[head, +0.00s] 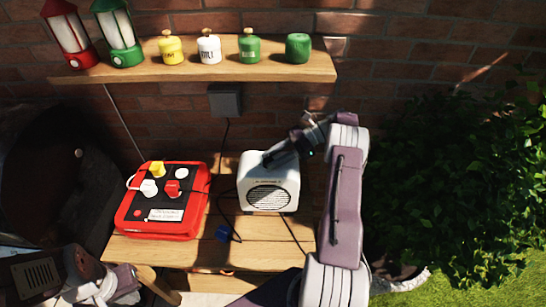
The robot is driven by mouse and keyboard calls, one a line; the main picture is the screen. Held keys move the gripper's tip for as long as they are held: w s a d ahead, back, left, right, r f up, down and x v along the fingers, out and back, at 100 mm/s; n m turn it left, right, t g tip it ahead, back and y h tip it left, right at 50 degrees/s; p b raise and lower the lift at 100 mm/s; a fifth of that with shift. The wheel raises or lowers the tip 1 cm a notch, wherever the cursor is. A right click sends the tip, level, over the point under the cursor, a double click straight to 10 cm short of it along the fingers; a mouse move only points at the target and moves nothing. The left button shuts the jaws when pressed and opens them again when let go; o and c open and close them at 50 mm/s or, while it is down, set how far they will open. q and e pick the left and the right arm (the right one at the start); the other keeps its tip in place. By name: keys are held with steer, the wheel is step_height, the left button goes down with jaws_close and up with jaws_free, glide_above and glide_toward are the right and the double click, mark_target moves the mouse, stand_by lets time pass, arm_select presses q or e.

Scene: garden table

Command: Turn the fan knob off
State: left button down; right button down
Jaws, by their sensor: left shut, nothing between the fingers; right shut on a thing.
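The fan (270,187) is a white box with a round dark grille on its front, standing on the right half of the wooden table. My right gripper (268,158) reaches in from the right and is shut at the fan's top. The fan knob is hidden behind its fingers, so its setting cannot be seen. My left gripper (132,274) is low at the bottom left, by the table's front left corner, apart from the fan. It is shut and empty.
A red box (133,221) with coloured plugs or knobs stands left of the fan. Dark cables and a blue plug (223,234) lie between them. A shelf (140,69) with lanterns and small canisters runs along the brick wall. A dark round container (40,165) stands left; ivy (440,180) grows right.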

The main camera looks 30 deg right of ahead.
stand_by(0.3)
steer(key=c, duration=1)
jaws_free()
steer(key=shift+o, duration=0.2)
steer(key=r, duration=0.4)
steer(key=shift+s+d+r, duration=0.25)
steer(key=shift+s+r, duration=0.05)
steer(key=s+d+r, duration=0.4)
steer(key=s+r, duration=0.2)
steer(key=s, duration=0.4)
steer(key=shift+d+r, duration=0.2)
steer(key=shift+d, duration=0.1)
